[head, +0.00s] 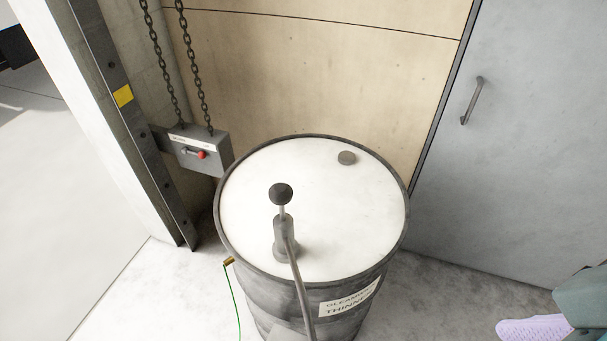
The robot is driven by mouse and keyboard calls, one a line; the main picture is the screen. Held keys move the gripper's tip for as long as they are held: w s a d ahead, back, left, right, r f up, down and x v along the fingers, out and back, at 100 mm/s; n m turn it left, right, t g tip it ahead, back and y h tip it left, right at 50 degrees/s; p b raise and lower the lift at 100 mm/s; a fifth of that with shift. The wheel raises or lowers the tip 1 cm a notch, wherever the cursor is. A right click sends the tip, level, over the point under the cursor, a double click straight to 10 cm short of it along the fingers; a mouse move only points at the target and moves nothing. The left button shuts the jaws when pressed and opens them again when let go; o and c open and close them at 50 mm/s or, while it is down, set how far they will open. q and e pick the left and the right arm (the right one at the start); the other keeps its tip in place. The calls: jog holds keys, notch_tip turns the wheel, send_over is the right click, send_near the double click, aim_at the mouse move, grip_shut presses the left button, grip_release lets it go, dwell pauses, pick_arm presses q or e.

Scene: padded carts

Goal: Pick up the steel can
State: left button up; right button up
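I cannot make out a steel can for certain. A large dark steel drum (225,222) with a white top stands upright in the middle of the head view. A pump (284,235) with a dark round knob rises from its top, and its grey spout tube bends down over the near rim. A label on the drum's front reads "THINNER" on its lower line. A small grey patch (288,332) shows low at the drum's front by the tube, cut off by the picture edge; I cannot tell what it is. Neither of my grippers is in view.
A brass clamp (229,261) with a green wire is at the drum's left rim. A grey control box (200,150) hangs by chains at upper left. A grey door (530,150) is at right. A lilac shoe-like thing (533,328) lies lower right.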

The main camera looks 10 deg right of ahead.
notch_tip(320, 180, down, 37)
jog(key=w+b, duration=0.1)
jog(key=b, duration=3.4)
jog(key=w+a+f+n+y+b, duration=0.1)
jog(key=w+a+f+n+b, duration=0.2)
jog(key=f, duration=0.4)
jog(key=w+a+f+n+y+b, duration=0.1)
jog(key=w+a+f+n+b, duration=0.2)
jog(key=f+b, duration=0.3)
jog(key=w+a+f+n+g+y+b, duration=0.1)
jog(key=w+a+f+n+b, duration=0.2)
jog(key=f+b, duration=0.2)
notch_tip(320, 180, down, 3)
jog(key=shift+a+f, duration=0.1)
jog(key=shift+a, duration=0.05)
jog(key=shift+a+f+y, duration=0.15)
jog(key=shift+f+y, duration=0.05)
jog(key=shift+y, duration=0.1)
